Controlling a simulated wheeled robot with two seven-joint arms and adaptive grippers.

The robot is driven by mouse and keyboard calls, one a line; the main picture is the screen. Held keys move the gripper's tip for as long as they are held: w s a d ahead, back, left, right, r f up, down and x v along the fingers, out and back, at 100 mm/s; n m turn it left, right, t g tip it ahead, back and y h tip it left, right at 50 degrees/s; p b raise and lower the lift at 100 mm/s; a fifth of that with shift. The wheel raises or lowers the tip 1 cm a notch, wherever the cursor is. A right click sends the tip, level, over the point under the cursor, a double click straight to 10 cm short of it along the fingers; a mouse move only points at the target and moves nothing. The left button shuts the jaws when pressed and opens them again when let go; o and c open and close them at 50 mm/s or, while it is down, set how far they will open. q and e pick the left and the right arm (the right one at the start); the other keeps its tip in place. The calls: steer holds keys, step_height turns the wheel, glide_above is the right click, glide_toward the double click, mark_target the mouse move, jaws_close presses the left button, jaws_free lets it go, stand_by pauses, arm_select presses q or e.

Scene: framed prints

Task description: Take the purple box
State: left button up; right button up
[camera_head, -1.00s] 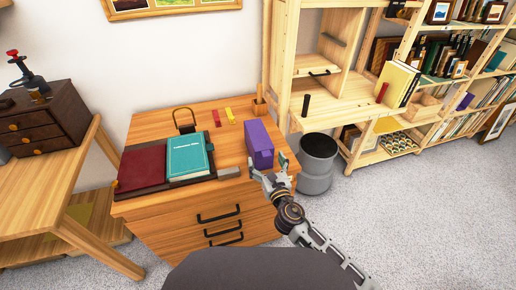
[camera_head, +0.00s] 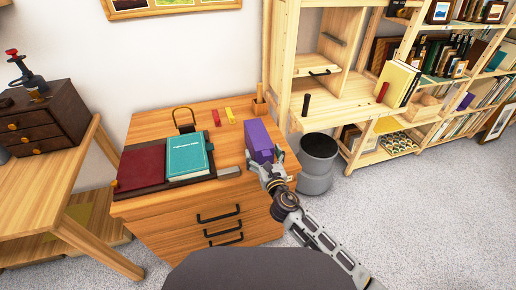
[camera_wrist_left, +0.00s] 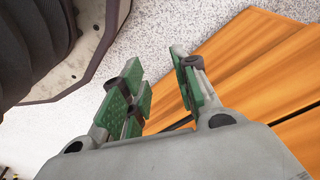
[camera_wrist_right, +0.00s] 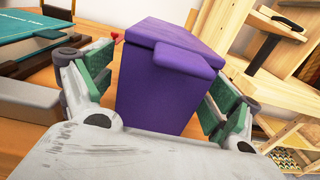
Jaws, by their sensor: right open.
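The purple box (camera_head: 258,138) stands upright at the right side of the wooden desk top. In the right wrist view the purple box (camera_wrist_right: 162,80) fills the middle, between the two green finger pads. My right gripper (camera_head: 263,161) is open at the near side of the box, with its fingers spread to either side; in the right wrist view (camera_wrist_right: 158,95) I cannot tell whether a pad touches it. My left gripper (camera_wrist_left: 165,95) is open and empty in the left wrist view, near the orange wooden drawer fronts; it does not show in the head view.
Left of the box lie a teal book (camera_head: 188,157) and a dark red book (camera_head: 141,167) on a dark mat. A grey block (camera_head: 229,172) lies at the desk's front edge. A grey bin (camera_head: 318,160) and wooden shelves (camera_head: 340,95) stand to the right.

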steer(key=x, duration=0.2)
steer(key=shift+w, duration=0.35)
steer(key=shift+w+a, duration=0.1)
steer(key=shift+w, duration=0.15)
arm_select(q)
steer(key=shift+d+r, duration=0.2)
steer(key=shift+r, duration=0.3)
steer(key=shift+d+r, duration=0.2)
steer(key=shift+r, duration=0.3)
arm_select(e)
steer(key=shift+c, duration=0.5)
steer(key=c, duration=1.2)
steer(key=shift+c, duration=0.5)
arm_select(q)
steer(key=shift+w+r, duration=0.15)
steer(key=shift+w, duration=0.45)
steer(key=shift+s, duration=0.3)
arm_select(e)
steer(key=shift+r, duration=0.15)
